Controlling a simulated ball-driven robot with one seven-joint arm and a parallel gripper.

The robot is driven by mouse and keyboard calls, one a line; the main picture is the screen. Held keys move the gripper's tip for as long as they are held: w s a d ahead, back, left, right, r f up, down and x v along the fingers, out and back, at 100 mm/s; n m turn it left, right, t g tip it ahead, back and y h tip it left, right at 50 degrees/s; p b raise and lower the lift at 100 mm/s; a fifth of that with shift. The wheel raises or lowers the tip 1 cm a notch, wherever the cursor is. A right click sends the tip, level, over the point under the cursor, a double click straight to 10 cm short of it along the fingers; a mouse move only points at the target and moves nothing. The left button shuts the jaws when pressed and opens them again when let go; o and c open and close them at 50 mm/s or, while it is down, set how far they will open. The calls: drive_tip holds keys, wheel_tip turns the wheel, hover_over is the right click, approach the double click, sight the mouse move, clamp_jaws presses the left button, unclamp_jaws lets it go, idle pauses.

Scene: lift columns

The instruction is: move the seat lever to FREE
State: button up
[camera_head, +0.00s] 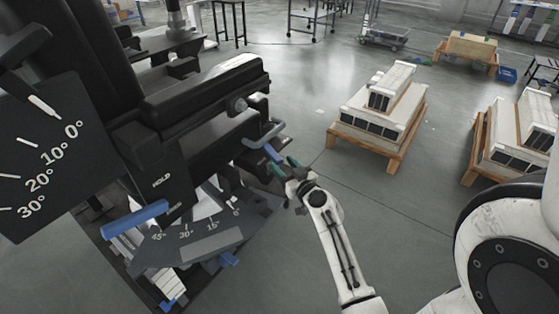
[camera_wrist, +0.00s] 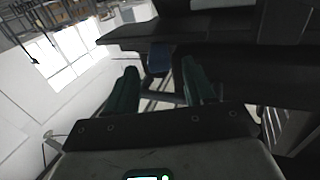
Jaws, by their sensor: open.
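A blue-ended lever (camera_head: 273,153) sticks out from the black machine's side, just ahead of my gripper (camera_head: 284,166). In the wrist view a dark blue end (camera_wrist: 158,60) shows beyond and between the green fingers of my gripper (camera_wrist: 160,78). My gripper is open, and I see no grip on the blue end. A second blue handle (camera_head: 135,220) points left, below a plate marked HOLD (camera_head: 162,181). I cannot tell for certain which blue handle is the seat lever.
A black dial (camera_head: 42,150) marks 0° to 30° at left, and a lower scale (camera_head: 205,225) marks up to 45°. A grey looped bar (camera_head: 265,136) sits just above the near blue end. Loaded pallets (camera_head: 370,140) stand at right, with open floor between.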

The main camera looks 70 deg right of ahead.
sight(269, 151)
drive_tip(key=shift+x, duration=1.25)
drive_tip(key=shift+c, duration=0.3)
clamp_jaws()
